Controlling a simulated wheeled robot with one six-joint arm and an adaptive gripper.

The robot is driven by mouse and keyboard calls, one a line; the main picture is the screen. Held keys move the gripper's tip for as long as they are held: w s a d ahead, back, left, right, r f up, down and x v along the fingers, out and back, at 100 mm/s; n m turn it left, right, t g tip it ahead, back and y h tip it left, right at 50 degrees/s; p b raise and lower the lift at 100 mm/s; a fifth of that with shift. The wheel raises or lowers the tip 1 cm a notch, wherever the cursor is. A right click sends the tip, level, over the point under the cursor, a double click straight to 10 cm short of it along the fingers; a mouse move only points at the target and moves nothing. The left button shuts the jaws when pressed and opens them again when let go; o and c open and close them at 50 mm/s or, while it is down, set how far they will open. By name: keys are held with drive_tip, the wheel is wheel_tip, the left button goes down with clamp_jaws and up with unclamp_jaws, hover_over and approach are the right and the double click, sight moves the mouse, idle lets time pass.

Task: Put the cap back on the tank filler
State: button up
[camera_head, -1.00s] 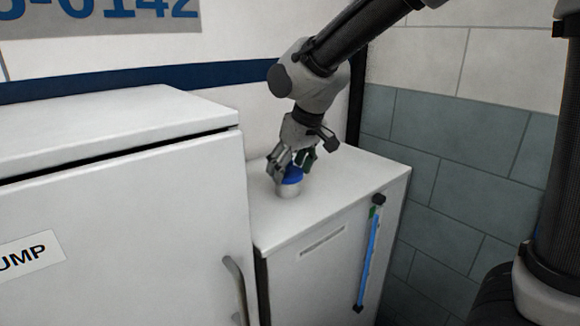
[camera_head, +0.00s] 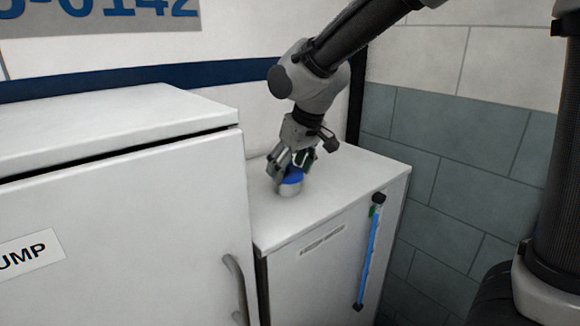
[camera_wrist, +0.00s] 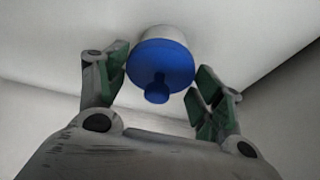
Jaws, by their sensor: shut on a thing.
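The blue cap (camera_head: 292,178) sits over the short pale filler neck (camera_head: 290,190) on top of the white tank cabinet (camera_head: 345,178). My gripper (camera_head: 290,166) is above the neck, pointing down, with its fingers around the cap. In the wrist view the cap (camera_wrist: 165,60) shows as a blue disc with a small knob, between the green finger pads. The pale neck (camera_wrist: 155,33) shows just beyond it. The cap looks level and in line with the neck. Whether it is fully seated cannot be told.
A taller white cabinet (camera_head: 130,210) marked "UMP" stands close on the left, its top above the tank's. A blue level tube (camera_head: 369,250) runs down the tank's front. A tiled wall (camera_head: 450,180) is on the right. The tank top around the neck is bare.

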drive_tip(key=o, duration=0.9)
drive_tip(key=shift+o, duration=1)
drive_tip(key=shift+r, duration=0.1)
drive_tip(key=shift+r, duration=3.45)
clamp_jaws()
